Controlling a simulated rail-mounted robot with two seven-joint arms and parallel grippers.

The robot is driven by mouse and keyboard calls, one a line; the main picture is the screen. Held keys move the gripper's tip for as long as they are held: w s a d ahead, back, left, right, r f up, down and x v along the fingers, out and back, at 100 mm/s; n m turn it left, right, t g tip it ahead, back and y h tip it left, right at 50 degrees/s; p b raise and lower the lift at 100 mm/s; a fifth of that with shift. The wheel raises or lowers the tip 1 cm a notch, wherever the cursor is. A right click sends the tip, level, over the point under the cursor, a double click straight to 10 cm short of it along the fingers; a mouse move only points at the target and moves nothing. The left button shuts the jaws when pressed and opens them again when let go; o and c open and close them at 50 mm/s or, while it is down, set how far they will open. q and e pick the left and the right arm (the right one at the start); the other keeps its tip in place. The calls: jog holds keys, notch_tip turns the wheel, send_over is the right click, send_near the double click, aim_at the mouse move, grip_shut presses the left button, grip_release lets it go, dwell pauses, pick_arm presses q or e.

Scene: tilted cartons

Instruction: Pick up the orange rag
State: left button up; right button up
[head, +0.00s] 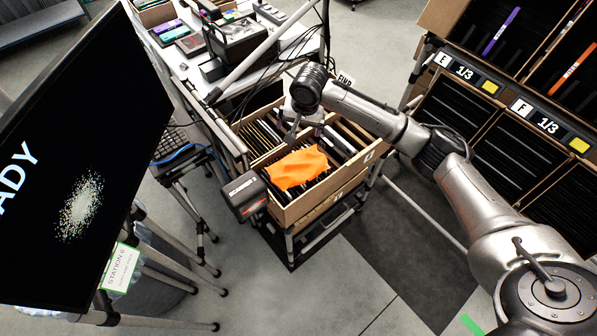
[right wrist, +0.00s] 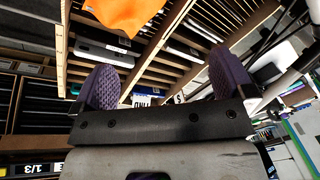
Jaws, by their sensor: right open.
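The orange rag (head: 298,168) lies crumpled across the upright slim items in an open carton (head: 318,200). My right gripper (head: 291,133) is above the far part of the carton, just behind the rag, and apart from it in the picture. In the right wrist view the gripper (right wrist: 164,82) has its two purple textured fingers wide apart with nothing between them. The rag (right wrist: 126,12) shows there at the top edge, beyond the left finger and partly cut off. My left gripper is in neither view.
A dark box-shaped device (head: 245,195) stands at the carton's left side. A large black screen (head: 85,150) fills the left. A cluttered white table (head: 250,75) is behind. Racks of labelled bins (head: 510,125) stand at the right. Grey floor is open in front.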

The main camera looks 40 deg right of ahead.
jog(key=f+m+g+y, duration=0.1)
jog(key=f+m, duration=0.1)
jog(key=m, duration=0.3)
jog(key=m+g+b, duration=0.1)
jog(key=m+b, duration=0.1)
jog(key=m, duration=0.3)
send_over(299, 164)
jog(key=shift+y, duration=0.4)
jog(key=f, duration=0.8)
jog(key=shift+d+f, duration=0.25)
jog(key=shift+f, duration=0.1)
jog(key=shift+a+f+b, duration=0.15)
jog(key=shift+f+b, duration=0.1)
jog(key=shift+f, duration=1.1)
jog(key=shift+a+f+b, duration=0.1)
jog(key=shift+f+b, duration=0.1)
jog(key=shift+f, duration=1.15)
jog(key=shift+c, duration=0.2)
jog(key=c, duration=0.9)
